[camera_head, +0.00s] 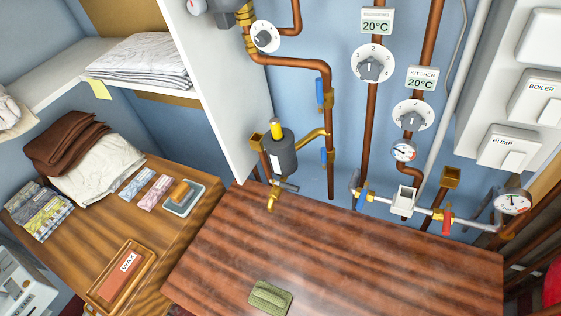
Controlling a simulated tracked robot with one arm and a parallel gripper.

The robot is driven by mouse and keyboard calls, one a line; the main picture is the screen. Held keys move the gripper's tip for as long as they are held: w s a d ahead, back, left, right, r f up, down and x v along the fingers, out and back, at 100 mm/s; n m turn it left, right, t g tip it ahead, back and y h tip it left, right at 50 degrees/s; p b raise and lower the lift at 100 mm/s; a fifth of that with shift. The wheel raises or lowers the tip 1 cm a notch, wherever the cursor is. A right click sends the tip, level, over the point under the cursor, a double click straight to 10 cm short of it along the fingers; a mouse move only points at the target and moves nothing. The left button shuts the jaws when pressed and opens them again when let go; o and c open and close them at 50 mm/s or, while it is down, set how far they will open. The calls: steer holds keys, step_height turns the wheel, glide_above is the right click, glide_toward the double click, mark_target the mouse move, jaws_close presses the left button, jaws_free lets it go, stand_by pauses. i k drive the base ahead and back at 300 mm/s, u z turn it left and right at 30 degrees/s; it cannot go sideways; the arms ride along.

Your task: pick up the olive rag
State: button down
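The olive rag (270,298) is a small folded green cloth. It lies on the reddish-brown wooden table (340,250), near the bottom edge of the picture, a little left of the middle. All of it shows except perhaps its lowest edge. My gripper does not show in this view, so whether it is open or shut is hidden.
Brass taps and a grey cylinder (281,157) stand at the table's back edge, with copper pipes and valves (405,200) to the right. A lower wooden surface at left holds a wax tray (122,272) and folded cloths. Tabletop around the rag is clear.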

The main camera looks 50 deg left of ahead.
mark_target(271, 299)
steer(key=u, duration=0.05)
steer(key=k, duration=1.65)
steer(key=u, duration=0.55)
